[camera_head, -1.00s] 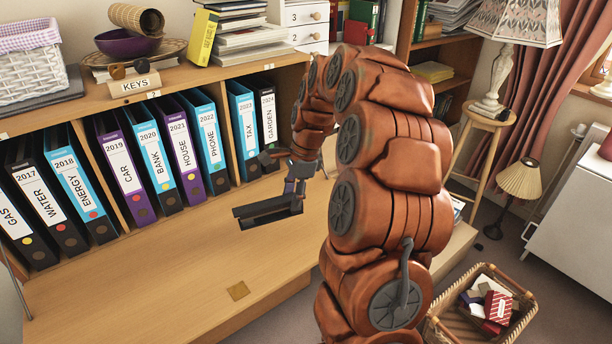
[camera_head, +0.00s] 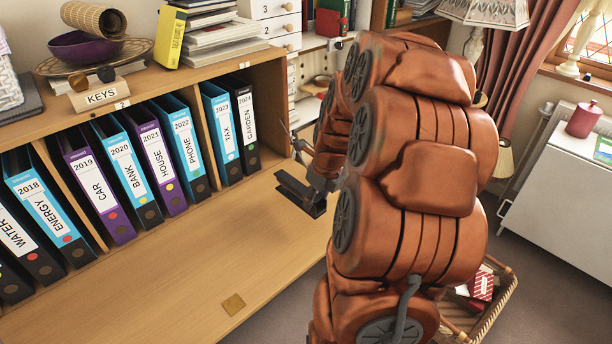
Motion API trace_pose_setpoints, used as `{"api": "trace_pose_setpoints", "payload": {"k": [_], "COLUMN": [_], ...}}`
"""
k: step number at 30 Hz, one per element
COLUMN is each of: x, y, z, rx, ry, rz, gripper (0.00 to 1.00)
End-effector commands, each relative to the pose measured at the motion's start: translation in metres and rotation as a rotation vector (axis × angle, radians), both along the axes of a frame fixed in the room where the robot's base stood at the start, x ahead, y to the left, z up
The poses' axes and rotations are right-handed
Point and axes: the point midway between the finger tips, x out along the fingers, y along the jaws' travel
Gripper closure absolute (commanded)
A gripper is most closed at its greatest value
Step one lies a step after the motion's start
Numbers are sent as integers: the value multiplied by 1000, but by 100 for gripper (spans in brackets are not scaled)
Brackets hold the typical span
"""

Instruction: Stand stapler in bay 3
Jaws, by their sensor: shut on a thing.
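The stapler (camera_head: 296,188) is a long dark grey thing. It is held low over the wooden desk top, right of the binders and lying roughly flat. My gripper (camera_head: 318,192) is shut on its right part; the arm hides much of the gripper. Bay 3 seems to be the right-hand bay, under a small tag (camera_head: 243,65) too small to read surely. It holds the blue TAX binder (camera_head: 221,135) and the black GARDEN binder (camera_head: 245,128). There is a gap right of GARDEN, and the stapler is in front of and below this gap, outside the bay.
The bay marked 2 (camera_head: 122,104) holds several binders from CAR (camera_head: 97,190) to PHONE (camera_head: 183,150). The bay's right side panel (camera_head: 273,105) stands close to the arm. A basket (camera_head: 490,318) is on the floor at right.

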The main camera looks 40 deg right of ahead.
Motion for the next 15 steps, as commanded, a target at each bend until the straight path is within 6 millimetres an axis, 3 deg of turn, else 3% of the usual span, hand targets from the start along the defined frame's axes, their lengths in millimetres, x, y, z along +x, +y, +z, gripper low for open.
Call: {"api": "trace_pose_setpoints", "payload": {"k": [15], "x": [55], "y": [-47], "z": [-5], "rx": [0], "ry": [-1], "rz": [3], "gripper": [96]}}
